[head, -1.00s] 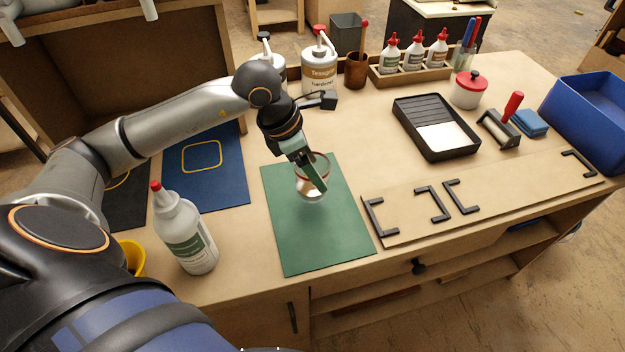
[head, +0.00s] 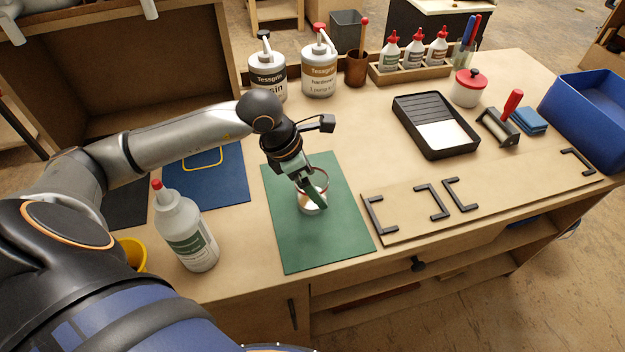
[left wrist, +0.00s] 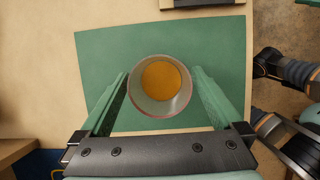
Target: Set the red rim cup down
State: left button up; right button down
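The red rim cup (head: 314,198) is a clear cup with a thin red rim and amber contents at its bottom. It is upright over the green mat (head: 291,241) and appears to rest on it or just above it. In the left wrist view I look down into the cup (left wrist: 160,88). My left gripper (head: 314,193) has one finger on each side of the cup, and its fingertips (left wrist: 160,78) appear to touch the wall. One finger hides part of the cup in the head view. My right gripper is not in view.
A white bottle with a red tip (head: 186,230) stands left of the mat. A board with black brackets (head: 480,205) lies close on the right. A black roller tray (head: 436,126) and two pump bottles (head: 319,70) stand farther back. Much of the mat is bare.

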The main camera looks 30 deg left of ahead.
pick_arm(q)
jog(key=shift+r, duration=0.25)
jog(key=shift+s+a+r, duration=0.1)
jog(key=shift+a+r, duration=0.05)
jog(key=shift+r, duration=0.15)
jog(key=v, duration=1.1)
jog(key=shift+b, duration=0.4)
dwell(0.5)
